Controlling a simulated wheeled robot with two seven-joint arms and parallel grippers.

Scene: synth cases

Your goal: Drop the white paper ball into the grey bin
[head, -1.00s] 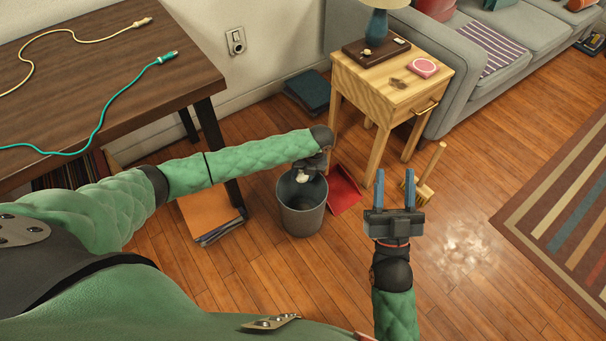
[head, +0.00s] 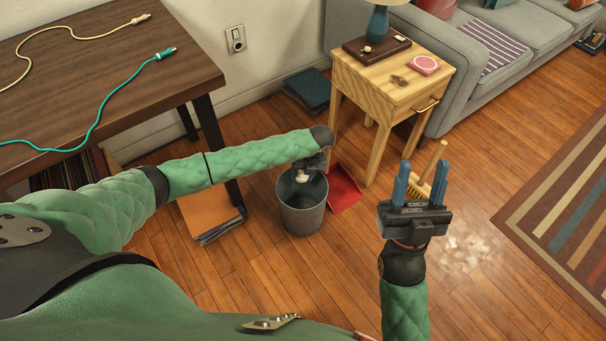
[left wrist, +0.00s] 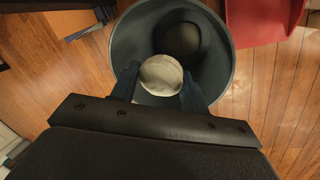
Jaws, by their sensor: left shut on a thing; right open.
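The grey bin (head: 302,212) stands on the wood floor beside the dark table, and its open mouth faces up. My left gripper (head: 304,178) is over the bin's mouth and shut on the white paper ball (head: 301,177). In the left wrist view the paper ball (left wrist: 161,75) sits between the two fingers, with the inside of the bin (left wrist: 205,55) behind it. Something dark and round shows inside the bin; I cannot tell what it is. My right gripper (head: 419,185) is open and empty, above the floor to the right of the bin.
A red dustpan (head: 343,190) lies just right of the bin. A brush (head: 435,165) with a wooden handle is behind my right gripper. A wooden side table (head: 390,100) stands behind. Orange folders (head: 208,214) lie left of the bin.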

